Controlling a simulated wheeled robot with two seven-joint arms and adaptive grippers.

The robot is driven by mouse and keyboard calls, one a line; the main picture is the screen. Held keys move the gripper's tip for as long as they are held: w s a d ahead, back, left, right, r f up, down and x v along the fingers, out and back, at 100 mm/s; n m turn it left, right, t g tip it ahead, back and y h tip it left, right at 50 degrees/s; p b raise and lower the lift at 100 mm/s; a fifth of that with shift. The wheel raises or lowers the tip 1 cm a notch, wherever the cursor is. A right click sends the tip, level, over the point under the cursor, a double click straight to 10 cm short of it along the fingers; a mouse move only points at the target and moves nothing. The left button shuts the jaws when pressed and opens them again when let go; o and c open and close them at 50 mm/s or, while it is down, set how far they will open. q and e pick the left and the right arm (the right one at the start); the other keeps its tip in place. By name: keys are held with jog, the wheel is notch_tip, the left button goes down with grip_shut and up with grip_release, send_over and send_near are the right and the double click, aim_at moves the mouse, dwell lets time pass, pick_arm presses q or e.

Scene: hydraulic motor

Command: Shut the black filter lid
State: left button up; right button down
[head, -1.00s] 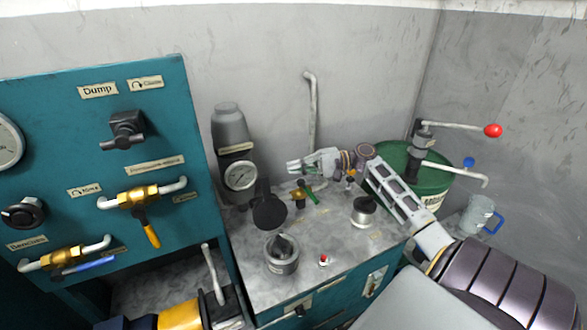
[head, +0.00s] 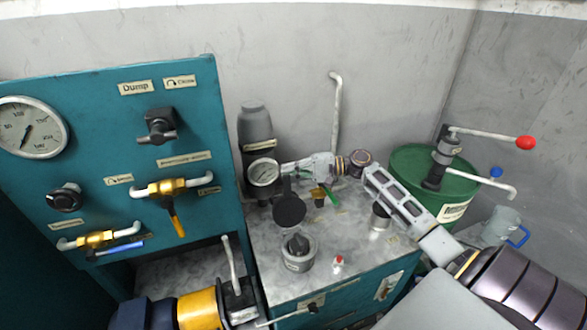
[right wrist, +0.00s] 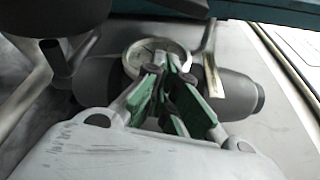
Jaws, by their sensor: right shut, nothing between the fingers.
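The black filter lid (head: 289,210) is a round dark disc. In the head view it stands raised, tilted up behind the open top of the grey filter cup (head: 298,254), which has a dark pointed piece inside. My right gripper (head: 284,168) is behind and above the lid, close to the pressure gauge (head: 263,172). The right wrist view shows its green-padded fingers (right wrist: 166,75) shut and empty, with their tips in front of the gauge. A dark rounded shape at that view's upper left may be the lid. My left gripper is not in view.
A grey cylinder (head: 255,125) rises above the gauge. A red-topped button (head: 338,262) and a metal cup (head: 380,217) stand on the cabinet top. A green drum (head: 415,165) is at the right. A teal valve panel (head: 100,155) stands at the left.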

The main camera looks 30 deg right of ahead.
aim_at(285, 196)
jog(key=shift+s+a+r, duration=0.15)
jog(key=shift+s+r, duration=0.05)
jog(key=shift+s, duration=0.5)
jog(key=shift+s+a+r+p, duration=0.15)
jog(key=shift+s+p, duration=0.15)
jog(key=shift+s, duration=0.25)
jog(key=shift+s+a+r+p, duration=0.1)
jog(key=shift+s+p, duration=0.2)
jog(key=shift+s, duration=0.2)
jog(key=shift+a, duration=0.1)
